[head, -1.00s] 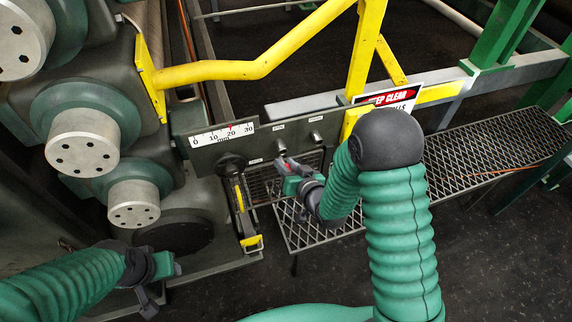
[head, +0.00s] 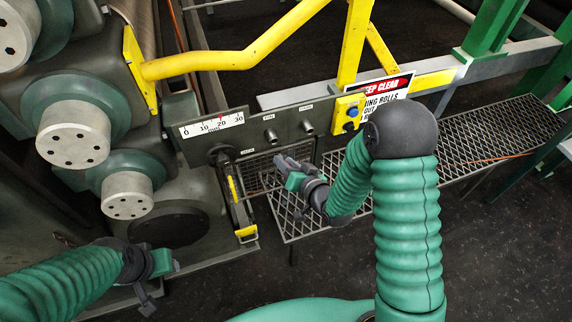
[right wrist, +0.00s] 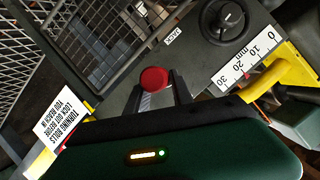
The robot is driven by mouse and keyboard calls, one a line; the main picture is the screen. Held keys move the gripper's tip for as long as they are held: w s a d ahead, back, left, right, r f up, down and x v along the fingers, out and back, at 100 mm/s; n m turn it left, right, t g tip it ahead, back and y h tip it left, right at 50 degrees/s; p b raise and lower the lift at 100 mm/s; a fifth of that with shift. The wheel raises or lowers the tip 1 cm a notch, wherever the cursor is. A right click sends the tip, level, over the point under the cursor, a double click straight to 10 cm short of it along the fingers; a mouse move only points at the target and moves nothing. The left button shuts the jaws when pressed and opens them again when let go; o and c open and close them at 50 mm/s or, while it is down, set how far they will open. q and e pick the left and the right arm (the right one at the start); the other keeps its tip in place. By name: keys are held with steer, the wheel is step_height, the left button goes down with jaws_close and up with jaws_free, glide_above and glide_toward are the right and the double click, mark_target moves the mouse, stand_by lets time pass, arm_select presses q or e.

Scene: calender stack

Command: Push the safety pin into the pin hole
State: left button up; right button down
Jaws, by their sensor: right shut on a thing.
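The safety pin's round red head (right wrist: 153,78) shows between the fingertips in the right wrist view. My right gripper (head: 280,163) is shut on it, in front of and below the grey panel (head: 240,143); its fingers (right wrist: 160,88) also show in the wrist view. The pin's shaft is hidden. Two short metal fittings, a left one (head: 270,135) and a right one (head: 308,127), stick out of the panel above the gripper. I cannot tell which is the pin hole. My left gripper (head: 155,268) hangs at the lower left, away from the panel; its jaw opening is unclear.
A dial knob (head: 221,154) and a millimetre scale (head: 212,125) are at the panel's left. A yellow box with a blue button (head: 349,112) is at its right, beside a warning sign (head: 385,92). A yellow rail (head: 230,60) runs above. A mesh step (head: 440,150) lies right.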

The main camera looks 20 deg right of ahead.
steer(key=shift+w+r, duration=0.2)
steer(key=shift+w, duration=0.35)
steer(key=shift+w+r, duration=0.15)
steer(key=shift+w, duration=0.35)
steer(key=shift+x, duration=0.95)
arm_select(q)
steer(key=shift+s, duration=0.25)
arm_select(e)
steer(key=shift+d+r, duration=0.1)
steer(key=shift+r, duration=0.1)
arm_select(q)
steer(key=shift+s+d, duration=0.1)
steer(key=shift+s, duration=0.05)
arm_select(e)
steer(key=shift+d, duration=0.1)
arm_select(q)
steer(key=shift+f, duration=0.1)
steer(key=shift+f+b, duration=0.15)
steer(key=shift+b, duration=0.25)
arm_select(e)
steer(key=shift+r, duration=0.1)
arm_select(q)
steer(key=shift+f, duration=0.1)
arm_select(e)
steer(key=shift+w, duration=1.2)
